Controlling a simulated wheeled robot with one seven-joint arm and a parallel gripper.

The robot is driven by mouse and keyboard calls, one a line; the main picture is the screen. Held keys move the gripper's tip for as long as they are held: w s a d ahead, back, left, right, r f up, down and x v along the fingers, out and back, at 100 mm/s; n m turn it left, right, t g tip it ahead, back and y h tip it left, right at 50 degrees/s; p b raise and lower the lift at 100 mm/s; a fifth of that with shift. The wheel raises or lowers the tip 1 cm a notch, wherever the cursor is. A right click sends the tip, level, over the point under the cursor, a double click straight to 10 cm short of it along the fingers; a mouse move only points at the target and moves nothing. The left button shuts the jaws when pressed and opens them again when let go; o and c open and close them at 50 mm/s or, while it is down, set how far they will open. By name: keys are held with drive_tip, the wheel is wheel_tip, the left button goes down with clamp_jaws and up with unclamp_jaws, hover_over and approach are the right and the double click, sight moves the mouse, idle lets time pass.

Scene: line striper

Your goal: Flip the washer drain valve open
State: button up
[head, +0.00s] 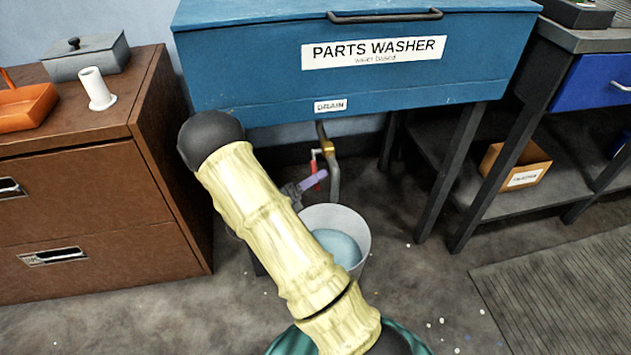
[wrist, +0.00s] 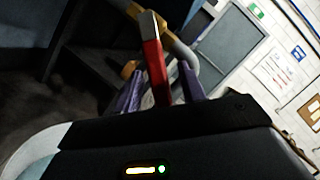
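The drain valve's red lever (head: 315,166) hangs downward beside the brass valve body (head: 327,147) on the drain pipe, below the blue parts washer (head: 250,85). My gripper (head: 320,178), with purple fingers, is at the lever's lower part in the head view. In the wrist view my gripper (wrist: 160,73) is open. The red lever (wrist: 154,70), with a pale grey end, lies between the two fingers, with a narrow gap seeming to show on each side. Contact cannot be told. My arm hides part of the area below the washer.
A whitish bucket (head: 360,222) with bluish liquid stands under the pipe outlet (head: 334,190), close to my arm. A brown cabinet (head: 150,150) stands left. Washer legs (head: 450,170) and a bench with a cardboard box (head: 515,165) are at right. Floor at front right is open.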

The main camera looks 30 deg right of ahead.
drive_tip(key=shift+d, duration=0.2)
drive_tip(key=shift+c, duration=0.4)
clamp_jaws()
drive_tip(key=shift+r+p, duration=0.15)
drive_tip(key=shift+p, duration=0.15)
